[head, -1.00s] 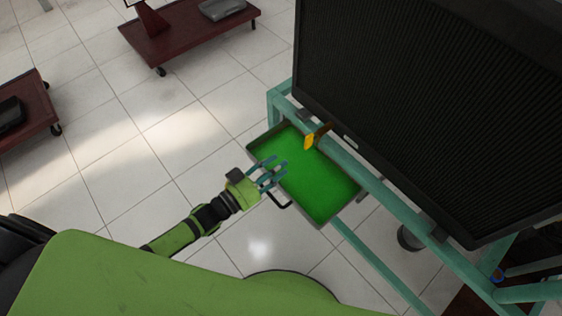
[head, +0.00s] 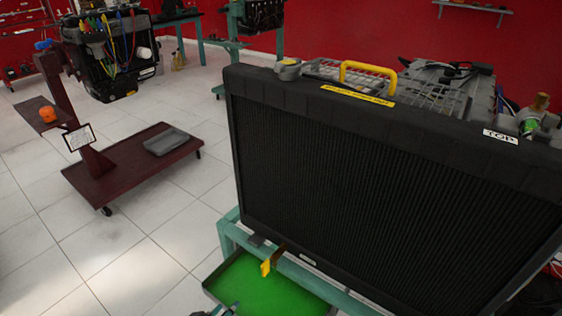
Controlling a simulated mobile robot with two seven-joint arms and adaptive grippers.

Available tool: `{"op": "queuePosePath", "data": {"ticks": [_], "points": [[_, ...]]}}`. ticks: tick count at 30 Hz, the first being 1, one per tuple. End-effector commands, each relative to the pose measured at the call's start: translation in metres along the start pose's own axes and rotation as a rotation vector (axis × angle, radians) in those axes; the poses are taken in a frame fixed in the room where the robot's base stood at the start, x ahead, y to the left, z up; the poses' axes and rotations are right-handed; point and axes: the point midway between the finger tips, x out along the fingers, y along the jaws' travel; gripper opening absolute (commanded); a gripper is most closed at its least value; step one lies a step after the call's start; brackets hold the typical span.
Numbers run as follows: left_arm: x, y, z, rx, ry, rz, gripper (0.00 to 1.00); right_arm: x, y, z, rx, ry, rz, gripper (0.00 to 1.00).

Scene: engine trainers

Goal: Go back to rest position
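The tips of my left gripper (head: 230,309) just show at the bottom edge, over the left corner of the green-bottomed tray (head: 262,281). The rest of that gripper and its arm is cut off by the frame, so I cannot tell whether it is open or shut. My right gripper is not in view.
A large black radiator (head: 375,180) on a teal frame (head: 228,232) fills the right side. A yellow tab (head: 266,268) sits by the tray. A dark red wheeled stand (head: 130,165) is at the left. White tiled floor (head: 120,245) lies clear between.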

Motion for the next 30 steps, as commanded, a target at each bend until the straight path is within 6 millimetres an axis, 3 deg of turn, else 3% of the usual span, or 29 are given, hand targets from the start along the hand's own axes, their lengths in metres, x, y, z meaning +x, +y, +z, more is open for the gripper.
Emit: {"op": "queuePosePath", "data": {"ticks": [9, 23, 30], "points": [[-0.076, -0.012, 0.036, -0.056, -0.393, -0.092, 0.41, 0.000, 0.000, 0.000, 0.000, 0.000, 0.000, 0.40], [-0.161, -0.013, 0.063, -0.101, -0.697, -0.112, 0.41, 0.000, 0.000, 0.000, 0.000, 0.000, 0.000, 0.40], [-0.134, -0.014, 0.092, -0.100, -0.726, -0.107, 0.41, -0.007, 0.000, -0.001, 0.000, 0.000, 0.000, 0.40]]}}
